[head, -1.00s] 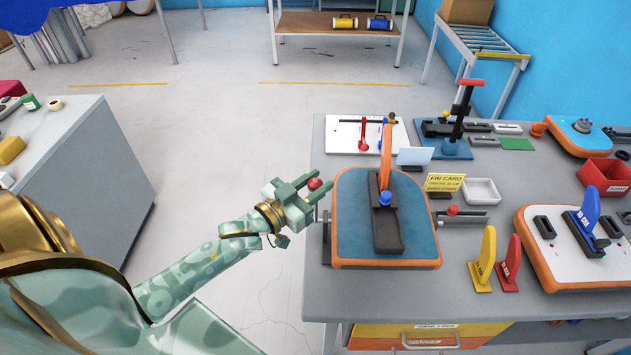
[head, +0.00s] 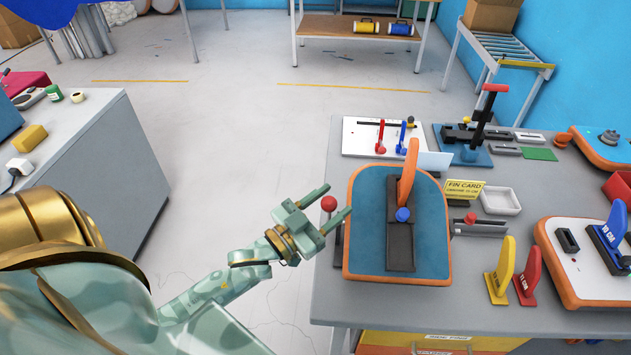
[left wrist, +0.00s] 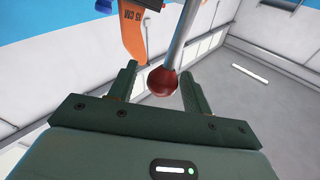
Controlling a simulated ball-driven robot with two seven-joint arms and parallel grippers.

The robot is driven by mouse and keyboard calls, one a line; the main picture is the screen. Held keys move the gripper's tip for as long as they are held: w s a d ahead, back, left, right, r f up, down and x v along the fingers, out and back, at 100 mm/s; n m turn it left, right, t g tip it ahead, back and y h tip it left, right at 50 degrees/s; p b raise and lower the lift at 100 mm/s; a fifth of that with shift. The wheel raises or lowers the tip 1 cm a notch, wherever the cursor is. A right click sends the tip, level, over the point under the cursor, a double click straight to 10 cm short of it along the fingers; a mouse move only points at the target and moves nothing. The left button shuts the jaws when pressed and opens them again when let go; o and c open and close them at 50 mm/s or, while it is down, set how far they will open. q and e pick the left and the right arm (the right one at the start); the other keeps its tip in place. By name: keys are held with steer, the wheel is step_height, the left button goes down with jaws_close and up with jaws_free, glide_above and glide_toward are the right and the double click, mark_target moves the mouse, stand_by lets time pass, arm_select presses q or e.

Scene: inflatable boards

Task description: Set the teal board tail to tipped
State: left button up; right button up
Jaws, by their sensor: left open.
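The teal board (head: 372,215), with an orange rim, lies on the grey table. A dark fin box (head: 400,248) runs along it, with an upright orange fin (head: 407,170) and a blue knob (head: 403,215). Beside the board's left edge stands a lever with a red ball (head: 328,203); its lower part is partly hidden. My left gripper (head: 338,202) is open around the red ball. In the left wrist view the red ball (left wrist: 162,81) on its grey rod sits between the open fingers (left wrist: 158,72), with a gap on each side. The orange fin (left wrist: 132,35) shows behind. My right gripper is out of view.
A white board (head: 358,142) with red and blue levers lies behind. A yellow fin (head: 502,270) and a red fin (head: 528,275) stand at front right, near a white orange-rimmed board (head: 562,262). Clear floor lies left of the table.

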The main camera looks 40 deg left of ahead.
arm_select(q)
steer(key=v, duration=1.6)
steer(key=shift+s+b, duration=0.25)
steer(key=shift+b, duration=0.15)
steer(key=shift+r, duration=0.1)
